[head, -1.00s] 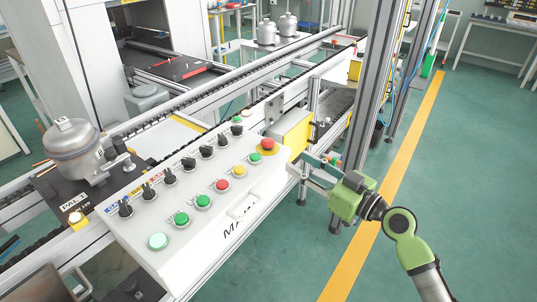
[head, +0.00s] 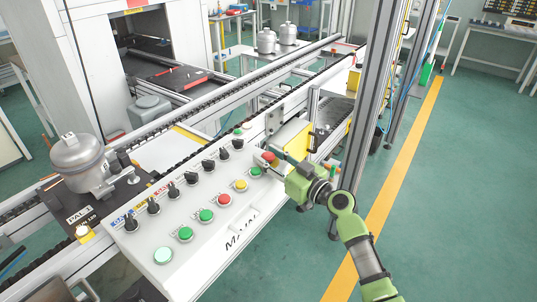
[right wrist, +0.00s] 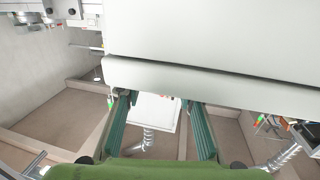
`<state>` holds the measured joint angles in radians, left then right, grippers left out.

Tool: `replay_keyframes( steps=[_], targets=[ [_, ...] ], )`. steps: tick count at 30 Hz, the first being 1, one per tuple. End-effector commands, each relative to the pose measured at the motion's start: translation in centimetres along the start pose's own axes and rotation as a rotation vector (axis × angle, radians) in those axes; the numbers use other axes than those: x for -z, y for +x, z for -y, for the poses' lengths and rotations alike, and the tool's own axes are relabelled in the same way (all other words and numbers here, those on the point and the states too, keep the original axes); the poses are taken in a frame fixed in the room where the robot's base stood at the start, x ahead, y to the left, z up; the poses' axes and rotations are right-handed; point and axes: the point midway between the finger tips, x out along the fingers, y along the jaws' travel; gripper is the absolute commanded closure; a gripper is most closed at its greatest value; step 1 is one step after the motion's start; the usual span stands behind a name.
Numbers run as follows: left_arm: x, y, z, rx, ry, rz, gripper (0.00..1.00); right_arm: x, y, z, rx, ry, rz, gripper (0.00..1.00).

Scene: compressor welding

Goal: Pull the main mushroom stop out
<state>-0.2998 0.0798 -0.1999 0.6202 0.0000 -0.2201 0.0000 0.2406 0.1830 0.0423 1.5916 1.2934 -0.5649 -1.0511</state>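The red mushroom stop (head: 269,157) stands at the far right end of the sloping white control panel (head: 205,255). My right gripper (head: 276,161) is at that end of the panel, with its fingers close beside the stop. The head view does not show clearly whether they touch it. In the right wrist view, the two green fingers of my right gripper (right wrist: 158,100) are spread apart, with nothing seen between them but the background. The stop is not visible in the wrist view; the white panel casing (right wrist: 220,50) fills its upper part. My left gripper is not in view.
Black selector knobs (head: 190,178) and green, red and yellow buttons (head: 223,199) line the panel. A yellow box (head: 292,137) and an aluminium post (head: 368,100) stand close to my right gripper. Open green floor (head: 460,200) lies to the right.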

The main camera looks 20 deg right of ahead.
Motion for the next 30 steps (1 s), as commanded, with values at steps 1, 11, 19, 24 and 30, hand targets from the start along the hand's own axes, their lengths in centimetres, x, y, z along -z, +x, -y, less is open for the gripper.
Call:
replay_keyframes(
  steps=[1,11,19,24,30],
  targets=[
    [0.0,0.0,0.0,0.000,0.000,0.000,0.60,0.0,0.1,0.0,0.000,0.001,0.000,0.66],
    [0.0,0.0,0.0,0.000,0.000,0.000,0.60,0.0,0.2,0.0,0.000,0.001,0.000,0.87],
    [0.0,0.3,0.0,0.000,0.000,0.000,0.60,0.6,0.1,-0.1,0.000,-0.004,-0.002,1.00],
    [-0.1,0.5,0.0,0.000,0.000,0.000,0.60,1.6,0.2,0.0,0.000,-0.002,-0.004,1.00],
    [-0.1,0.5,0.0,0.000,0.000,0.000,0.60,1.8,0.2,-0.1,-0.001,0.000,-0.007,1.00]
  ],
)
